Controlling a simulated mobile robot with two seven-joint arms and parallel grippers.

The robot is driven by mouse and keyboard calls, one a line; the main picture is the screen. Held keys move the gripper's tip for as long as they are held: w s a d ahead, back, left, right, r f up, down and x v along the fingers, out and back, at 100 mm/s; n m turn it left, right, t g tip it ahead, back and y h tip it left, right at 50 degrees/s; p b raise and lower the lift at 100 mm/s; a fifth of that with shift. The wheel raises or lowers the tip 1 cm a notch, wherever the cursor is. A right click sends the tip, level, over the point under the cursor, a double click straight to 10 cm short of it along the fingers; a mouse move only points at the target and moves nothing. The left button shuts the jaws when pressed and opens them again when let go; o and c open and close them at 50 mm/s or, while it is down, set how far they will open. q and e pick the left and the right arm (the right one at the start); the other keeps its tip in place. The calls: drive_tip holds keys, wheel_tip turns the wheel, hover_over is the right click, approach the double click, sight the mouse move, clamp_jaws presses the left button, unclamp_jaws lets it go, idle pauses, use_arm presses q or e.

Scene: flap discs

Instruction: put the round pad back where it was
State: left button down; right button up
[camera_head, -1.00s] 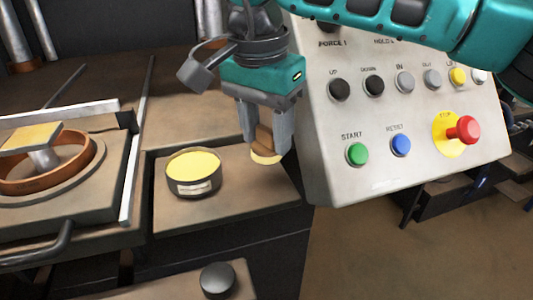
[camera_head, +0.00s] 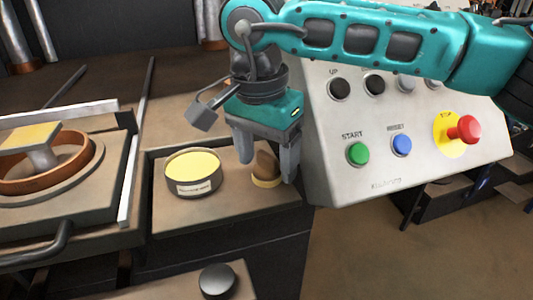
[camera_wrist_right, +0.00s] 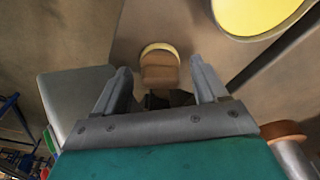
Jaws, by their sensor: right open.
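The round pad (camera_head: 265,181) has a yellow base and a brown upper part. It appears to stand upright on the tan tray (camera_head: 222,212), to the right of the round tin with yellow contents (camera_head: 193,172). My right gripper (camera_head: 267,171) is open, with its fingers on either side of the pad in the head view. In the right wrist view the pad (camera_wrist_right: 160,68) lies between and just beyond the open fingertips (camera_wrist_right: 160,64), with gaps on both sides. My left gripper is not in view.
A control panel (camera_head: 370,180) with buttons and a red stop knob stands close right of the gripper. At left is a copper-coloured ring (camera_head: 55,178) around a pad on a post. A black knob (camera_head: 217,280) is at the front. The tray's front is clear.

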sight(261, 174)
wheel_tip(261, 174, up, 12)
drive_tip(key=s+p, duration=0.1)
drive_tip(key=shift+a+r, duration=0.15)
drive_tip(key=shift+a, duration=0.25)
drive_tip(key=shift+s, duration=0.1)
